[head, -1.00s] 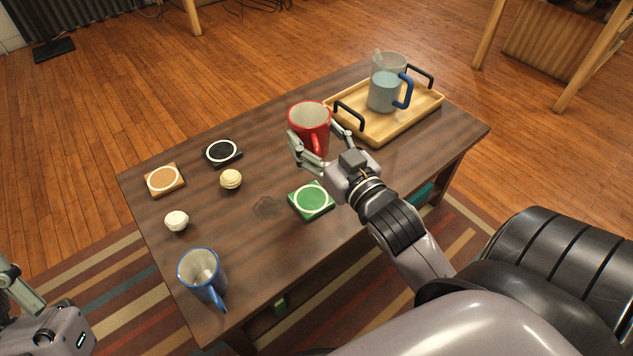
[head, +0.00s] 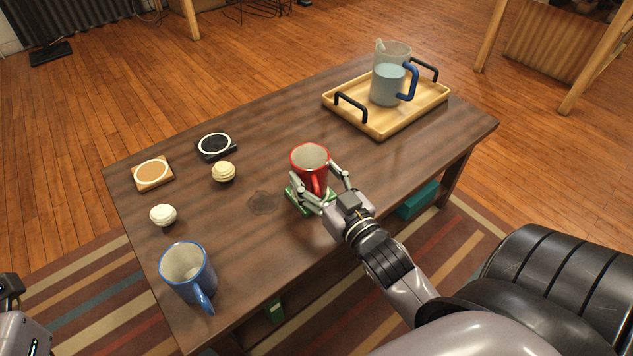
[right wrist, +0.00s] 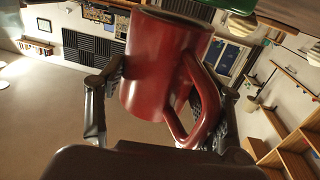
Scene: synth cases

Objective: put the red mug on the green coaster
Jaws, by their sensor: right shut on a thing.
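The red mug (head: 309,162) is upright over the green coaster (head: 291,194) in the head view. My left gripper's fingers are not in view.
A wooden tray (head: 385,128) holds a pitcher (head: 388,85) at the back right. A blue mug (head: 186,268) stands at front left. An orange coaster (head: 152,173), black coaster (head: 215,146) and two cupcakes (head: 223,172) (head: 163,215) lie left. The table middle is mostly clear.

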